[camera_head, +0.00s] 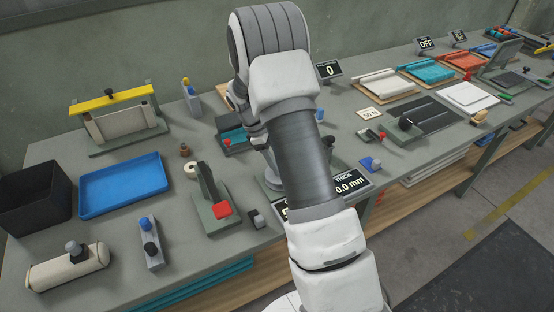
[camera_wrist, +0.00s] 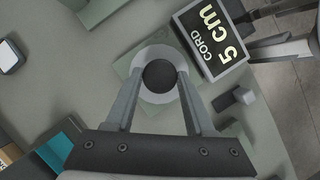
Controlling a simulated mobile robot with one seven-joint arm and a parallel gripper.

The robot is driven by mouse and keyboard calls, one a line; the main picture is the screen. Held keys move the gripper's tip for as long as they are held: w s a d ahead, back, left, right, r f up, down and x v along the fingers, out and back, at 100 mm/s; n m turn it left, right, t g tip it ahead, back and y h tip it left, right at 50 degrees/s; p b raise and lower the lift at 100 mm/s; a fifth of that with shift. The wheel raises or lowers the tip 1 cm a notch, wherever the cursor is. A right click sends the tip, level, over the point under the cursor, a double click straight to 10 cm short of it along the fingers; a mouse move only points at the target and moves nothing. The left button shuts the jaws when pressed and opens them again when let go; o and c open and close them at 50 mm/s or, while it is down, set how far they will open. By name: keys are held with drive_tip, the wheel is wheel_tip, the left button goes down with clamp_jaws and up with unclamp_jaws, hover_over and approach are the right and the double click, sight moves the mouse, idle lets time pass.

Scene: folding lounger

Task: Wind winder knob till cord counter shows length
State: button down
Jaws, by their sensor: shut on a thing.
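The winder knob (camera_wrist: 160,75) is a dark round knob in the middle of a pale disc (camera_wrist: 158,99) in the wrist view. The fingers of my gripper (camera_wrist: 159,84) stand on either side of the knob and are shut on it. The cord counter (camera_wrist: 212,40) is a dark display at the upper right of the wrist view, reading CORD 5 cm. In the head view my arm covers my gripper and the knob. No cord can be made out.
A small dark block (camera_wrist: 234,98) lies right of the knob. In the head view, a thickness display (camera_head: 348,184) reading 0.0 mm stands at the bench's front edge. A red-topped tool (camera_head: 221,209), a blue tray (camera_head: 125,185) and a black bin (camera_head: 35,195) are to the left.

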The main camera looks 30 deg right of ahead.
drive_tip(key=m+g+y, duration=0.1)
drive_tip(key=m, duration=0.3)
drive_tip(key=shift+w+d+m, duration=0.1)
drive_tip(key=shift+m, duration=0.2)
drive_tip(key=m+y, duration=0.1)
drive_tip(key=m, duration=0.1)
drive_tip(key=m+y, duration=0.1)
drive_tip(key=m, duration=0.1)
drive_tip(key=shift+d+m+g, duration=0.15)
drive_tip(key=shift+m+g, duration=0.15)
drive_tip(key=m+y, duration=0.1)
drive_tip(key=m, duration=0.3)
drive_tip(key=shift+d+m+y, duration=0.2)
drive_tip(key=shift+m+y, duration=0.1)
drive_tip(key=shift+y, duration=0.1)
drive_tip(key=m, duration=0.2)
drive_tip(key=m+y, duration=0.1)
drive_tip(key=m, duration=0.1)
drive_tip(key=shift+d+m+t+y, duration=0.1)
drive_tip(key=shift+m+t+y, duration=0.2)
drive_tip(key=shift+t, duration=0.1)
drive_tip(key=shift+c, duration=1.4)
unclamp_jaws()
drive_tip(key=shift+r, duration=0.1)
